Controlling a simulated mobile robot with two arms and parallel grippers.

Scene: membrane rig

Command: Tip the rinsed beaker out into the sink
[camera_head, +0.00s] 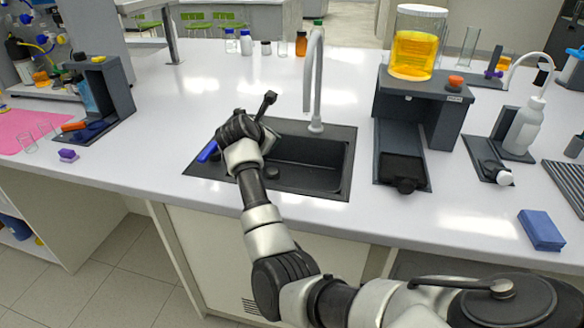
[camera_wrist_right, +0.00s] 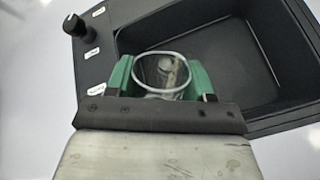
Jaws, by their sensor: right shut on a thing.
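My right gripper (camera_head: 240,138) is above the left part of the dark sink (camera_head: 345,165). In the right wrist view its green fingers (camera_wrist_right: 162,78) are shut on a clear glass beaker (camera_wrist_right: 160,66). The beaker's round rim faces the wrist camera, and no liquid can be made out in it. The sink basin (camera_wrist_right: 240,65) lies beyond and to the right of the beaker there. In the head view the gripper and wrist hide the beaker, so its exact tilt is unclear. My left gripper is not in view.
A pale curved tap (camera_head: 316,85) stands behind the basin. A dispenser stand with an orange-filled vessel (camera_head: 414,54) is to its right, beside a wash bottle (camera_head: 525,126). A blue block (camera_head: 541,230) lies at the front right. The white counter left of the sink is mostly clear.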

